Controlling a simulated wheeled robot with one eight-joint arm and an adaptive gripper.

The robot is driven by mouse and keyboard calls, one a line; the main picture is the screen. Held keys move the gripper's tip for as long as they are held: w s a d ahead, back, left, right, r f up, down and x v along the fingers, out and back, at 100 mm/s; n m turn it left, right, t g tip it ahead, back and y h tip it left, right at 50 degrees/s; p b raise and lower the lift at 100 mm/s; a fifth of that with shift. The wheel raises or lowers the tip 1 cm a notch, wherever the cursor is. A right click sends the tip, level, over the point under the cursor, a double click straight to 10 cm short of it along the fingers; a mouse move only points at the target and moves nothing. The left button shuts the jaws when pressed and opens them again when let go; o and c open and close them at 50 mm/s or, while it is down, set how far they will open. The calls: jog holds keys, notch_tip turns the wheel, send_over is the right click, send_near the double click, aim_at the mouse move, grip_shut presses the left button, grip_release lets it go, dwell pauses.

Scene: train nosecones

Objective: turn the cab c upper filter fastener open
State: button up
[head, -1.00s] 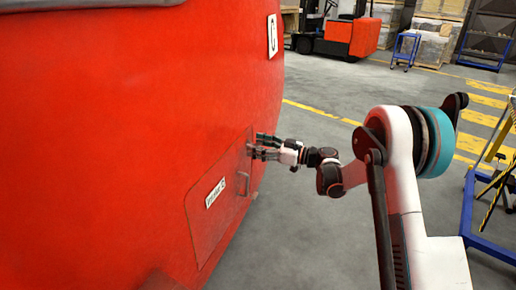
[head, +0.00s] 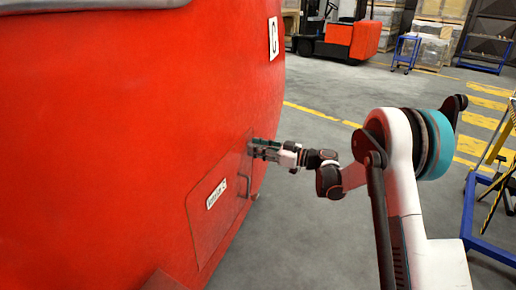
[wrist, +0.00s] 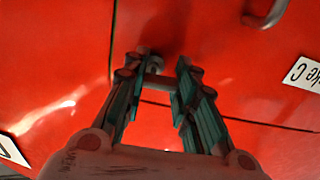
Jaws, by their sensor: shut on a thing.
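The red cab (head: 110,130) carries a C sign (head: 273,38). A red panel (head: 212,238) with a white label (head: 216,194) is set into its side. The upper fastener (wrist: 157,79), a small grey piece at the panel seam, shows between my fingers in the wrist view. My gripper (head: 252,148) is at the panel's upper right corner, and it also shows in the wrist view (wrist: 165,70). It is shut on the fastener, whose ends are partly hidden by the fingers. In the head view the fingers cover the fastener.
A grey bar handle (head: 246,187) stands out from the panel below my gripper; it also shows in the wrist view (wrist: 268,16). A blue-framed stand (head: 474,200) is at the right. A forklift (head: 345,38) is far behind. The grey floor (head: 300,230) beside the cab is clear.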

jog(key=shift+w+d+r, duration=0.2)
jog(key=shift+w, duration=0.2)
jog(key=shift+o, duration=0.6)
jog(key=n, duration=0.3)
jog(key=shift+w+n, duration=0.1)
jog(key=shift+n, duration=0.2)
jog(key=shift+o, duration=0.6)
jog(key=n, duration=0.8)
jog(key=shift+f, duration=0.1)
jog(key=n, duration=0.4)
jog(key=shift+n, duration=0.7)
jog(key=shift+c, duration=0.2)
grip_shut()
jog(key=shift+c, duration=0.8)
grip_release()
jog(key=shift+d+n, duration=0.1)
jog(key=shift+n, duration=0.2)
jog(key=o, duration=1.4)
jog(key=shift+f, duration=0.15)
jog(key=shift+c, duration=0.2)
